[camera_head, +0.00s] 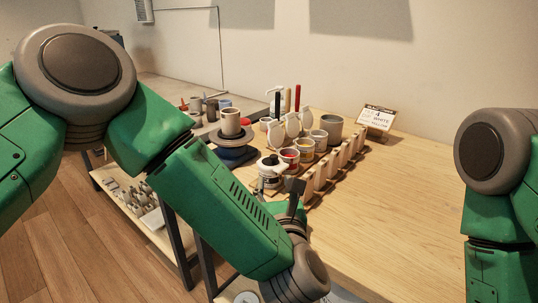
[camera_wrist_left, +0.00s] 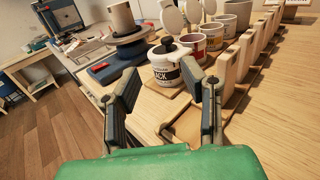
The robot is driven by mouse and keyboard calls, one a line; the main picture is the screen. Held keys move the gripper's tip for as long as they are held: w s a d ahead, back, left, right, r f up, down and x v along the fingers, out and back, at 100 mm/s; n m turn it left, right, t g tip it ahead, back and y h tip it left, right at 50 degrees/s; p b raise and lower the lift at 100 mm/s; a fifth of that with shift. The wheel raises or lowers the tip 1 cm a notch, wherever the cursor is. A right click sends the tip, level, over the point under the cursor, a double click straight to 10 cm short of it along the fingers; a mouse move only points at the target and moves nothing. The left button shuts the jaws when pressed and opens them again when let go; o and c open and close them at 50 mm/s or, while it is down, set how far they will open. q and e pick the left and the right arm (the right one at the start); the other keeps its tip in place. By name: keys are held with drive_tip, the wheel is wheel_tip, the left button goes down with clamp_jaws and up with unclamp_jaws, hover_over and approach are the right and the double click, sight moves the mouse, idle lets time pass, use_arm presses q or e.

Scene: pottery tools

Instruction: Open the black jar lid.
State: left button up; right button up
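The black jar (camera_wrist_left: 165,68) is a white pot with black lettering, partly cut off to "ACK". In the head view the jar (camera_head: 268,181) is partly hidden by my left arm. My left gripper (camera_wrist_left: 161,75) is open and empty, its two dark fingers spread in front of the jar, one to each side of it in the wrist view. In the head view the left gripper (camera_head: 294,194) shows just right of the jar, mostly hidden by my forearm. My right gripper is out of view.
Other jars, including a red one (camera_head: 289,156), stand behind with upright open lids (camera_head: 292,124). A row of wooden blocks (camera_head: 335,163) runs beside them. A pottery wheel with a pot (camera_head: 230,121) is to the left. The wooden table (camera_head: 410,190) is clear at right.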

sight(276, 158)
use_arm(q)
drive_tip(key=w, duration=0.7)
drive_tip(key=shift+w+d+f, duration=0.15)
drive_tip(key=shift+w+d, duration=0.2)
drive_tip(key=w, duration=0.1)
drive_tip(key=w+a, duration=0.1)
drive_tip(key=w, duration=0.1)
drive_tip(key=shift+w+a, duration=0.45)
drive_tip(key=shift+a, duration=0.1)
drive_tip(key=shift+d, duration=0.25)
drive_tip(key=shift+c, duration=0.8)
drive_tip(key=shift+s+d, duration=0.1)
drive_tip(key=shift+d, duration=0.2)
clamp_jaws()
